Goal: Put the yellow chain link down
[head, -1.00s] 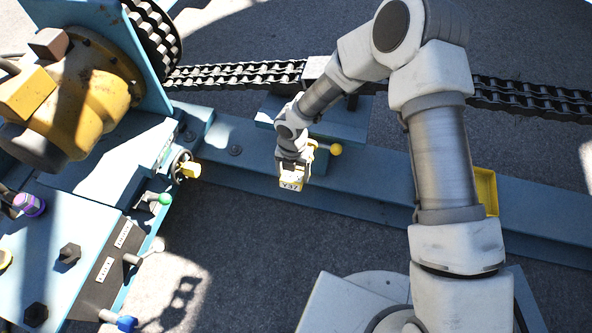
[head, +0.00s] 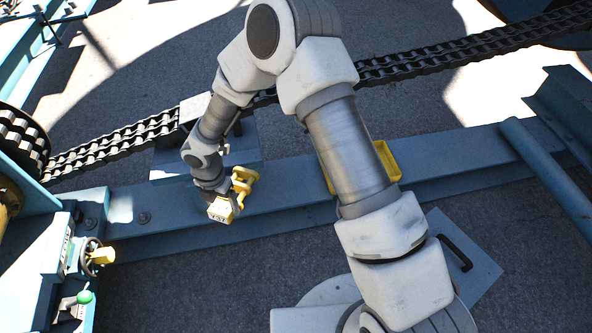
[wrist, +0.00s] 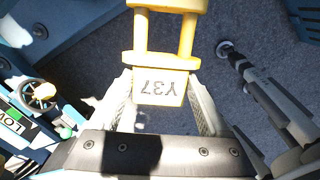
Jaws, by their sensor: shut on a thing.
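The yellow chain link (wrist: 163,87) is in my gripper, marked Y37 on its near block, with two pins running to a second yellow plate. My gripper (wrist: 160,103) is shut on it, one finger on each side of the marked block. In the head view the yellow link (head: 222,209) hangs at the end of my arm, in front of the blue beam. My fingers are mostly hidden there. A yellow tray (head: 387,160) sits on the beam, partly behind my arm.
A black roller chain (head: 110,148) runs across behind the beam (head: 290,185). A handwheel with a yellow knob (head: 103,256) and a green-knobbed lever (head: 84,297) stand at lower left. Blue steelwork (head: 550,165) is at right. Grey floor lies in front of the beam.

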